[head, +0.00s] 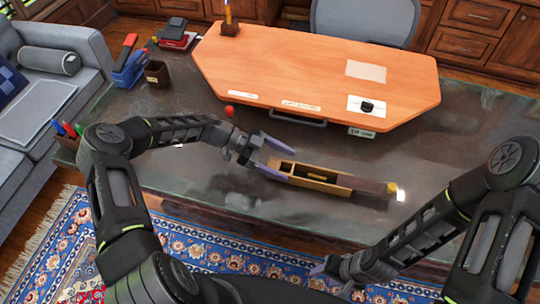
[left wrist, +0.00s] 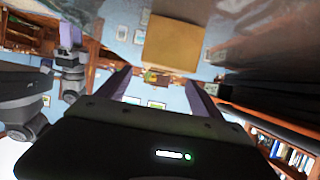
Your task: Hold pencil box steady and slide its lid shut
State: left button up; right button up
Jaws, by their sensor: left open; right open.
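The wooden pencil box (head: 340,190) lies lengthwise on the dark tabletop in the head view, with its left part uncovered and dark compartments showing. A flat brown lid (head: 368,185) extends to the right beyond the open part, with a small yellowish piece at its far end. My left gripper (head: 275,157) is open at the box's left end, its purple fingers on either side of that end; contact cannot be told. In the left wrist view, a tan box face (left wrist: 172,42) shows beyond the open fingers. My right gripper (head: 335,267) is open and empty, low near the table's front edge, apart from the box.
An orange desk panel (head: 310,72) with papers lies behind the box. A red ball-like item (head: 229,110) is behind my left wrist. A dark cup (head: 157,74), a blue stapler-like item (head: 130,66) and a pen holder (head: 68,132) stand at left. The tabletop right of the lid is clear.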

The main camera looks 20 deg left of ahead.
aim_at(300, 170)
pick_arm(q)
jog(key=x, duration=0.6)
jog(key=shift+d, duration=0.15)
grip_shut()
dwell(0.7)
dwell(0.8)
